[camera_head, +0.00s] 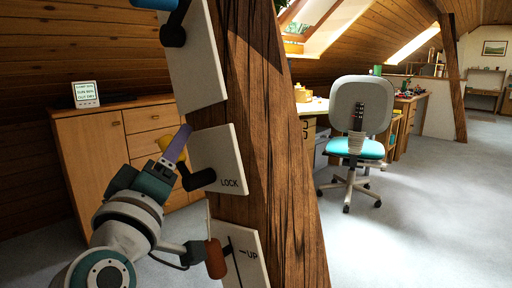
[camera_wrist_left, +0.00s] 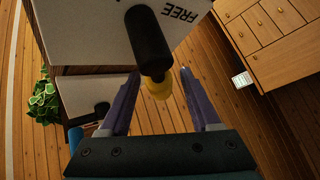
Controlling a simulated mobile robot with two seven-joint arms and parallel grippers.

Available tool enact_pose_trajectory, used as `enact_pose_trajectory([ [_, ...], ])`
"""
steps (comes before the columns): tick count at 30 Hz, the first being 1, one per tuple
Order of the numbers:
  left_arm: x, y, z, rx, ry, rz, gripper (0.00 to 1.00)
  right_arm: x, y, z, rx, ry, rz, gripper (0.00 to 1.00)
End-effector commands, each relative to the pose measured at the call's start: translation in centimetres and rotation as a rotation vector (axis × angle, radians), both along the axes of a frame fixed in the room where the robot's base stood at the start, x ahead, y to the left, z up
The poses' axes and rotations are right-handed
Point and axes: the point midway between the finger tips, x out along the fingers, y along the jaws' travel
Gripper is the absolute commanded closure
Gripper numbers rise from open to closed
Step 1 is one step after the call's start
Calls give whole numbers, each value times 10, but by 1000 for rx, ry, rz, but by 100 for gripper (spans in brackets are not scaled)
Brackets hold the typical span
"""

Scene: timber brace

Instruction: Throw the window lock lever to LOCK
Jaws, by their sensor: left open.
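The lock lever (camera_head: 200,179) is a black arm on a white panel (camera_head: 221,150) on the timber brace. Its yellow knob (camera_head: 164,142) sits up and left of the pivot, away from the printed word LOCK at the panel's bottom. My left gripper (camera_head: 179,143), with purple fingers, is at the knob and partly hides it. In the left wrist view the open fingers (camera_wrist_left: 159,74) stand on both sides of the yellow knob (camera_wrist_left: 157,89), with gaps visible. The black lever (camera_wrist_left: 150,40) points between them, and the word FREE shows on the panel. My right gripper is not in view.
The timber brace (camera_head: 265,140) also carries an upper panel (camera_head: 197,65) with a blue-ended lever and a lower panel (camera_head: 248,258) marked UP with a red-brown handle (camera_head: 214,259). A wooden cabinet (camera_head: 90,150) stands behind left. An office chair (camera_head: 358,125) stands right, with open floor around it.

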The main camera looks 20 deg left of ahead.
Motion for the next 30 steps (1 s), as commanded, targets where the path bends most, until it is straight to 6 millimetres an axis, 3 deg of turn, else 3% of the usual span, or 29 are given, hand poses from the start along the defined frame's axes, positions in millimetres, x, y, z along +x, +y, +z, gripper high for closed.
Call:
enact_pose_trajectory([
  [2,0,0,0,0,0,0,36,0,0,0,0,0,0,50],
  [19,-1,0,0,0,0,0,100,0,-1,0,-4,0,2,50],
  [30,-1,0,0,-1,0,0,100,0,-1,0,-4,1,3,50],
])
